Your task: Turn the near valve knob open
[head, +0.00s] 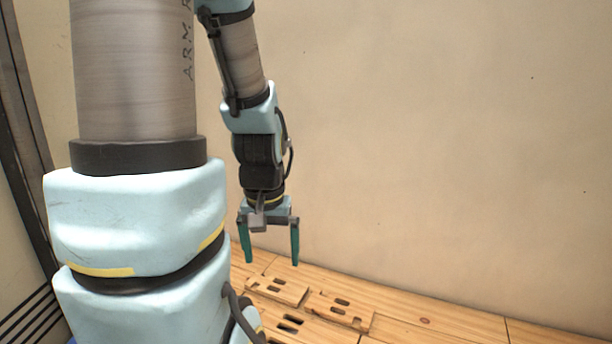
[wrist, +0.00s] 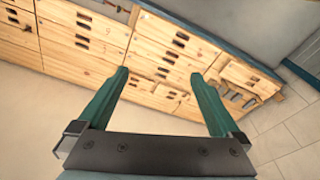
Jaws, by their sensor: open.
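No valve knob can be made out in the head view or the wrist view. My gripper (head: 271,262) hangs with its two teal fingers pointing down, in front of a plain beige wall. The fingers are spread apart with nothing between them. In the wrist view my gripper (wrist: 160,74) also shows open and empty, its fingertips in front of wooden drawer fronts. I cannot tell how far the fingertips are from the wood.
Pale wood with dark slots (head: 340,308) runs along the bottom of the head view. The wrist view shows slotted wooden drawers (wrist: 85,45) and, at right, an open drawer (wrist: 238,98) with several grey items. Tiled floor (wrist: 290,125) lies beyond. The beige wall (head: 430,150) is bare.

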